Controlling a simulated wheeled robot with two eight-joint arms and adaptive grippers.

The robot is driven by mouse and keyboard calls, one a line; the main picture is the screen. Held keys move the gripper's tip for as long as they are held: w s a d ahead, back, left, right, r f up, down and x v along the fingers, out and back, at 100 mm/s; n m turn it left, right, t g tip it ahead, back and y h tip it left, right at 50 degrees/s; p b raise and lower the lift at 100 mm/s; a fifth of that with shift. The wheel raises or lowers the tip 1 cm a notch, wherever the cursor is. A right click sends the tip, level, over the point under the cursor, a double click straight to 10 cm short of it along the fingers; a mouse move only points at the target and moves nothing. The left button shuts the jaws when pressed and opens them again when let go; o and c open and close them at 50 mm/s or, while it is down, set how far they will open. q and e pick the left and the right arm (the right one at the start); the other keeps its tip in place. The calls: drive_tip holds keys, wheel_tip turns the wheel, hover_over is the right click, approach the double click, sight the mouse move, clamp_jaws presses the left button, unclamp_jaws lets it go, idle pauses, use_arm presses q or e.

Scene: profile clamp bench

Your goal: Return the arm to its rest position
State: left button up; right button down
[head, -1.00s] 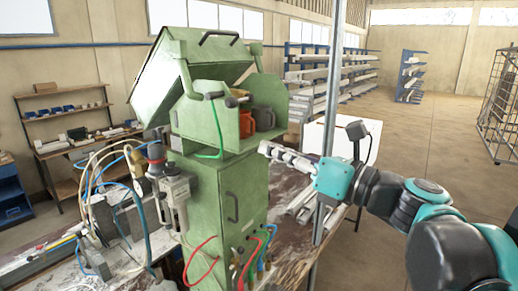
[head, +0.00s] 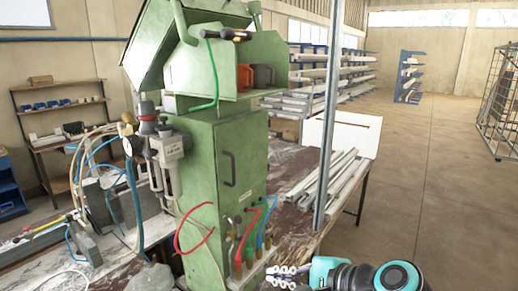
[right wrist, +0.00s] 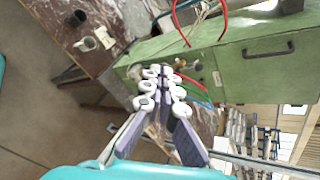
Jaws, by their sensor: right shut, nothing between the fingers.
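My right gripper (head: 287,272) is low at the bottom edge of the head view, right of the foot of the green cabinet (head: 240,165). In the right wrist view its two fingers (right wrist: 163,88) are together at the tips with nothing between them. Beyond them the green cabinet (right wrist: 225,60) fills much of that view, with red, green and blue hoses on it. I cannot tell from the views how far the fingertips are from the cabinet. My left gripper is not in view.
A bench (head: 290,160) holds the cabinet and pale metal profiles (head: 328,180). A grey upright post (head: 328,120) stands at its right edge. A clamp machine with hoses (head: 170,145) stands left of the cabinet.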

use_arm(q)
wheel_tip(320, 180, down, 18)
drive_tip(key=b, duration=1.6)
use_arm(e)
drive_tip(key=s+d+f+n+h, duration=0.2)
drive_tip(key=d+f+n+h, duration=0.1)
drive_tip(key=f, duration=1)
drive_tip(key=s+d+f+n+h, duration=0.3)
drive_tip(key=d+f+n, duration=0.3)
drive_tip(key=f, duration=0.7)
drive_tip(key=s+d+f+n+g+h, duration=0.1)
drive_tip(key=d+f+n, duration=0.3)
drive_tip(key=f, duration=0.9)
drive_tip(key=s+n+h, duration=0.1)
drive_tip(key=n, duration=0.1)
drive_tip(key=shift+s+d+n+h, duration=0.25)
drive_tip(key=shift+d+n+h, duration=0.1)
drive_tip(key=shift+n+h, duration=0.05)
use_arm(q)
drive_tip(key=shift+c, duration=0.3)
